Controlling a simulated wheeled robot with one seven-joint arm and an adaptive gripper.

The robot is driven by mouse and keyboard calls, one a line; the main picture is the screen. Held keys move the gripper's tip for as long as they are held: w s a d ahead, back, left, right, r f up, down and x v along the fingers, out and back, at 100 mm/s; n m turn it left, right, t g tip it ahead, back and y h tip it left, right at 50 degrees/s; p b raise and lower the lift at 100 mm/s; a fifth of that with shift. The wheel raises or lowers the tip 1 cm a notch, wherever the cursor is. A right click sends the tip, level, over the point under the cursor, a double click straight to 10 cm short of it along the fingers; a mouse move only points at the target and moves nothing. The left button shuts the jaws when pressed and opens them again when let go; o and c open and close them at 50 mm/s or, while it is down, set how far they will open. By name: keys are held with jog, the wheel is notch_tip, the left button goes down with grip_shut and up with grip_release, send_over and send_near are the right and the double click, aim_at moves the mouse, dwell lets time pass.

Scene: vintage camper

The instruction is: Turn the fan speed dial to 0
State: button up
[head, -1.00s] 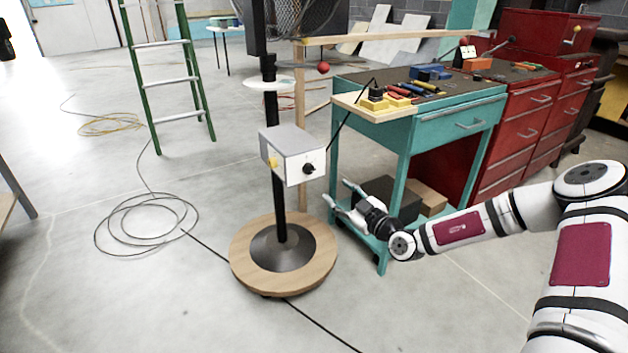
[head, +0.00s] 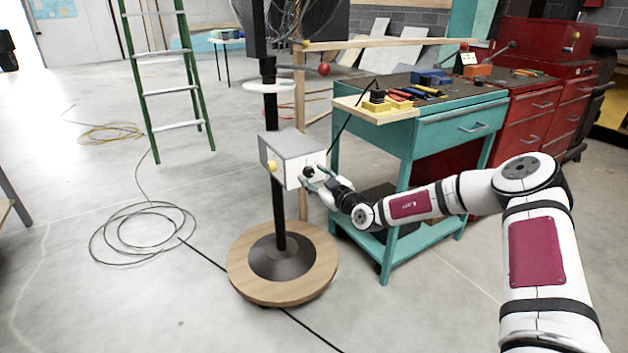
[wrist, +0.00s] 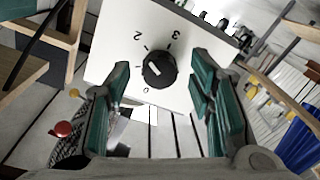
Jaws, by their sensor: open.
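The fan speed dial is a round black knob (wrist: 160,69) on the white face of the control box (head: 292,160). In the wrist view, 2, 3 and 0 are printed around it. In the head view the dial (head: 309,172) is partly behind my fingertips. My gripper (head: 315,179) is open at the front of the box. In the wrist view its teal-padded fingers (wrist: 161,78) stand on either side of the dial, with gaps. I cannot tell how close the tips are to the face.
The box is on a black pole with a round wooden base (head: 250,283). A yellow knob (head: 271,166) is on another side of the box. A teal workbench (head: 455,125) with tools stands close behind my arm. A red ball-ended lever (head: 323,69) sticks out above.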

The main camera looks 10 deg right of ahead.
jog(key=shift+w, duration=0.15)
jog(key=shift+c, duration=0.5)
grip_shut()
jog(key=shift+a, duration=0.1)
